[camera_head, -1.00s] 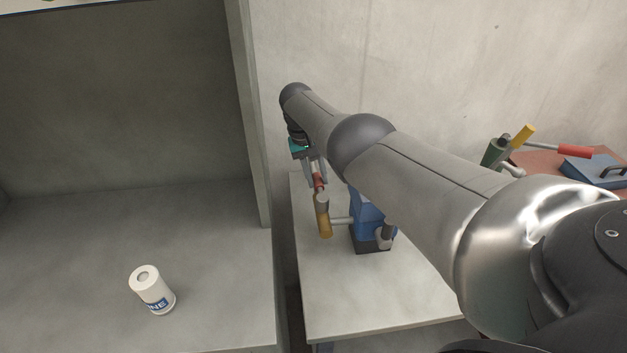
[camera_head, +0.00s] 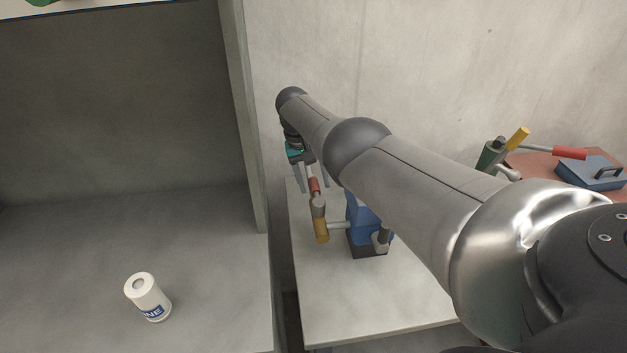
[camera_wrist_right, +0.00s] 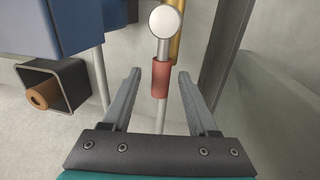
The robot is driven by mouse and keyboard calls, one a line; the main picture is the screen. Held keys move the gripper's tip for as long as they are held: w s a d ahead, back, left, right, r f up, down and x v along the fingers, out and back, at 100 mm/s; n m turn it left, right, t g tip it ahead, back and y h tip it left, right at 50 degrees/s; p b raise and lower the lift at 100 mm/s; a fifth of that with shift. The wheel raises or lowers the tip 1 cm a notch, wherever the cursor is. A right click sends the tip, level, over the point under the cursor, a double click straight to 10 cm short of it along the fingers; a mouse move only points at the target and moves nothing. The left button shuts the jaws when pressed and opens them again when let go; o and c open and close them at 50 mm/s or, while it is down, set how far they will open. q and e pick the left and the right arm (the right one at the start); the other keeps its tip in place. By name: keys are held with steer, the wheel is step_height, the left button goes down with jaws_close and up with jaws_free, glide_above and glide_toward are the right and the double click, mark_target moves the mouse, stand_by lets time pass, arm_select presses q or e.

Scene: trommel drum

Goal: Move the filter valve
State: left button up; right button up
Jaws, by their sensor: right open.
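The filter valve appears to be the blue unit (camera_head: 360,212) with a dark foot, standing on the pale table. A side pipe joins it to an ochre cylinder (camera_head: 320,230), topped by a grey joint and a red-sleeved lever (camera_head: 314,186). My right gripper (camera_head: 312,184) is open over the lever. In the right wrist view the red sleeve (camera_wrist_right: 160,78) sits between my spread fingers (camera_wrist_right: 159,74), with a visible gap on each side. A round white end (camera_wrist_right: 165,21) shows beyond it. My arm hides part of the blue unit. My left gripper is out of view.
A white labelled canister (camera_head: 148,297) stands on the grey shelf at left. An upright panel (camera_head: 245,120) divides the shelf from the table (camera_head: 345,305). At right are a green fixture (camera_head: 490,156) with yellow and red handles and a blue box (camera_head: 592,172). The table front is clear.

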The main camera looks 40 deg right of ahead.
step_height(320, 180, up, 15)
steer(key=w+a+p, duration=0.1)
steer(key=a+p, duration=0.1)
steer(key=p, duration=0.2)
steer(key=shift+w+a, duration=0.2)
steer(key=shift+a, duration=0.1)
steer(key=shift+f, duration=0.1)
stand_by(0.5)
